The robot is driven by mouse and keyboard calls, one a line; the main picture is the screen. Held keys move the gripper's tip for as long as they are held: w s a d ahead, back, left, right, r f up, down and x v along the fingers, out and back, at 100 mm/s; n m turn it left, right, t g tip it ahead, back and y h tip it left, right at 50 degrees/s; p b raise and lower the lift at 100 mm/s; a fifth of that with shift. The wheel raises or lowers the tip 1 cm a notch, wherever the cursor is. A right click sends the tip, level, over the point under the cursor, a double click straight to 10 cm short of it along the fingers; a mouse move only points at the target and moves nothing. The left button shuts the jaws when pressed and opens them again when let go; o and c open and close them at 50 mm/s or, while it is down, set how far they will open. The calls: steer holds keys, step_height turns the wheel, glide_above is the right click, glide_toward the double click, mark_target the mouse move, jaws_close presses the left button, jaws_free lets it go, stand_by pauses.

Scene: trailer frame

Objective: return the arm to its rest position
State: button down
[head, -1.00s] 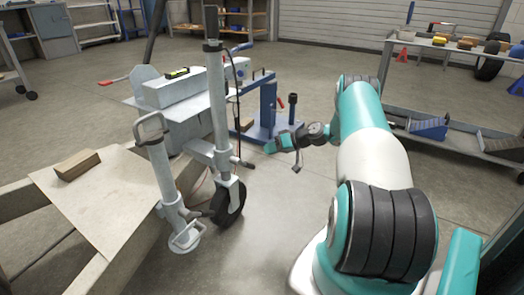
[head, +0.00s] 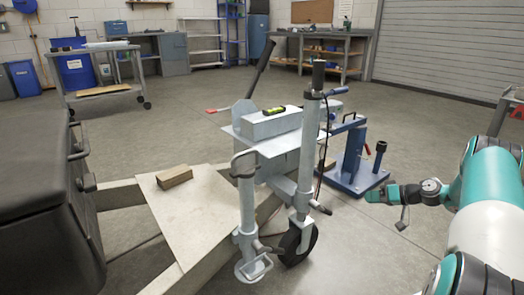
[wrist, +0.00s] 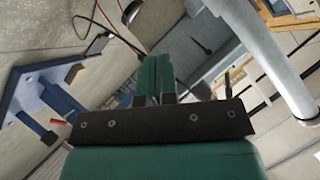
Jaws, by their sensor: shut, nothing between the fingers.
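My arm (head: 490,195) is teal and white and stands at the right edge of the head view. Its forearm is folded, with my gripper (head: 372,194) pointing left, just right of the blue stand's base. In the wrist view my gripper (wrist: 157,62) has its two teal fingers pressed together with nothing between them. It appears to touch nothing.
A trailer frame with a jockey wheel (head: 297,243) and a grey coupling box (head: 270,124) with a level (head: 273,111) stands left of my gripper. A blue stand (head: 350,160) is close by. A wood block (head: 174,176) lies on the plate. Floor behind is clear.

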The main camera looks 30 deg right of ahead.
steer(key=w+a+r+g, duration=0.3)
steer(key=w+a+r, duration=0.35)
steer(key=a, duration=0.35)
steer(key=s+a+r+n+g+h, duration=0.1)
steer(key=a+r+g, duration=0.15)
steer(key=a, duration=0.55)
steer(key=a+r+g+h, duration=0.1)
steer(key=a+r, duration=0.3)
steer(key=a, duration=0.3)
steer(key=s+a+r+n+g+h, duration=0.1)
steer(key=s+a+r+h, duration=0.15)
steer(key=s+a, duration=0.5)
steer(key=s+a+r+g+h, duration=0.15)
steer(key=s+a+r, duration=0.25)
steer(key=s, duration=0.7)
steer(key=s+a+r+n+g+y+p, duration=0.1)
steer(key=s+a+r+n+y+p, duration=0.15)
steer(key=s+a+r+p, duration=0.35)
steer(key=s+a+r+n+y+p, duration=0.1)
steer(key=s+a+r+n+p, duration=0.25)
steer(key=a+r, duration=0.55)
step_height(320, 180, up, 39)
steer(key=n+p, duration=0.1)
steer(key=p, duration=3.6)
steer(key=shift+s+d+r+g+p, duration=0.2)
steer(key=shift+d+g+p, duration=0.1)
steer(key=shift+d+g, duration=0.1)
